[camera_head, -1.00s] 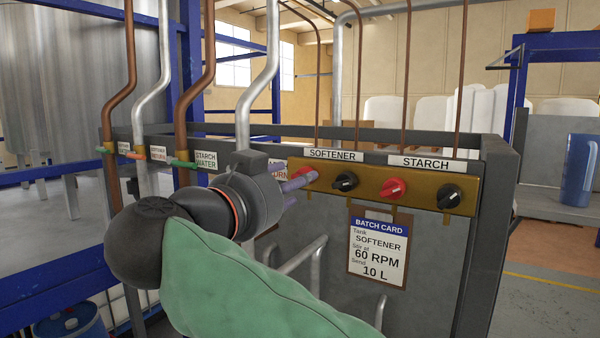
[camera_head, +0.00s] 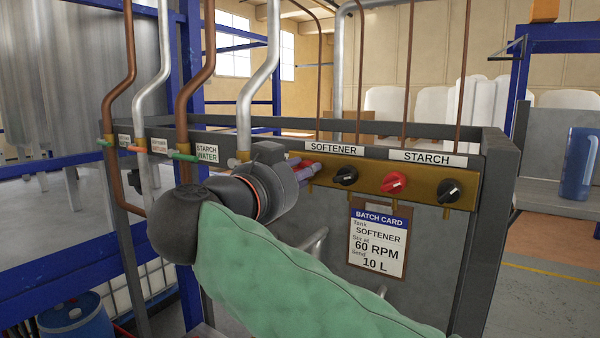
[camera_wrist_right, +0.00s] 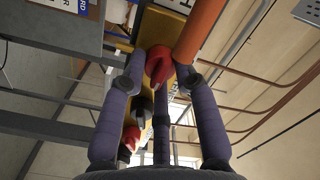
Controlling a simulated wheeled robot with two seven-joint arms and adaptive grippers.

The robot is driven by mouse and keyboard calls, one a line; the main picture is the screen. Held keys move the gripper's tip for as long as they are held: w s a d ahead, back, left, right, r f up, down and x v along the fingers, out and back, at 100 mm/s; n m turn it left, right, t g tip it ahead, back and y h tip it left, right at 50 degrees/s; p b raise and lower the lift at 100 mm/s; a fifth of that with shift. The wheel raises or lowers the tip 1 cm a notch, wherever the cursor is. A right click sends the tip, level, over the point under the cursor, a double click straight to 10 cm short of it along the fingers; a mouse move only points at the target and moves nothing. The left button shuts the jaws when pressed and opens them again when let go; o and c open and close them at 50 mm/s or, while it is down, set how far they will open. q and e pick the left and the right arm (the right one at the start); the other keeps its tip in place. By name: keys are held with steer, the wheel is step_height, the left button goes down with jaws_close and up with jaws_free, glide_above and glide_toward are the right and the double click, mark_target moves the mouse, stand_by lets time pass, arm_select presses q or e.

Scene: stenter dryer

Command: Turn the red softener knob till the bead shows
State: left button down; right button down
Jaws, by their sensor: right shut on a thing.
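The red softener knob (camera_wrist_right: 158,64) shows in the right wrist view, between the purple fingers of my right gripper (camera_wrist_right: 160,75). The fingers are closed in around it. In the head view, the right gripper (camera_head: 307,170) reaches the left end of the brass knob panel (camera_head: 367,182), and its fingers mostly hide that knob. The black softener knob (camera_head: 346,176) is just right of the fingers. I cannot make out a bead in either view. My left gripper is not in view.
A red starch knob (camera_head: 394,183) and a black starch knob (camera_head: 448,192) sit further right on the panel. A batch card (camera_head: 378,240) hangs below. Copper and steel pipes rise at the left. A blue jug (camera_head: 578,164) stands at far right.

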steer(key=shift+m, duration=0.3)
steer(key=shift+m+b, duration=1.35)
steer(key=shift+m, duration=1.85)
steer(key=c, duration=0.9)
jaws_free()
steer(key=shift+d, duration=0.1)
steer(key=shift+c, duration=0.2)
steer(key=shift+s, duration=0.1)
